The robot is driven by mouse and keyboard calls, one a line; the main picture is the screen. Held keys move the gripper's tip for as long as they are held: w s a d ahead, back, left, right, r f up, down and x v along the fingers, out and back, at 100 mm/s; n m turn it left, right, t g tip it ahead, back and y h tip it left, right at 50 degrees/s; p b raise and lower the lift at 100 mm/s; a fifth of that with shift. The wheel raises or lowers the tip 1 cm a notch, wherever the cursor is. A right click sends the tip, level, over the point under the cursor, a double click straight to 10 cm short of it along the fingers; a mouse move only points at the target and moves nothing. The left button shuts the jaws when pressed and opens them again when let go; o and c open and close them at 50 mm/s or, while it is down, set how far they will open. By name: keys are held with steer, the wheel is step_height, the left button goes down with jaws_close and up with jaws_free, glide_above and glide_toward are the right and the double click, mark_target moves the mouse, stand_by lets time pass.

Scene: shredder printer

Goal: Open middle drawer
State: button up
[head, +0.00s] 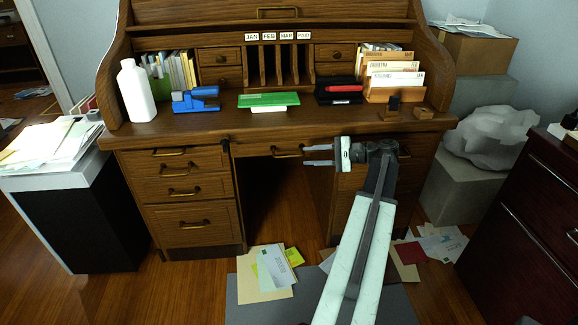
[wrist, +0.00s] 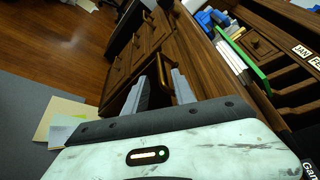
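The wide middle drawer (head: 262,149) of the wooden roll-top desk is shut, under the desktop between the two side stacks. Its brass handle (head: 288,153) is in the head view. My gripper (head: 306,155) is at the right of this handle, fingers pointing left and apart, with nothing seen between them. I cannot tell whether a fingertip touches the handle. In the wrist view, the two grey fingers of my gripper (wrist: 161,78) are spread, with brown drawer wood beyond them. The right part of the drawer is hidden behind my gripper and arm.
The left stack has shut drawers (head: 185,190) with brass handles. Papers (head: 273,272) lie on the floor below the desk. A black cabinet (head: 110,205) stands left and a dark red cabinet (head: 525,210) right. The knee space (head: 280,205) is empty.

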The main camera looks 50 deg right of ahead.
mark_target(294, 156)
steer(key=b+x, duration=0.1)
steer(key=x, duration=0.7)
steer(key=shift+b, duration=0.3)
jaws_close()
steer(key=shift+s, duration=0.1)
stand_by(0.8)
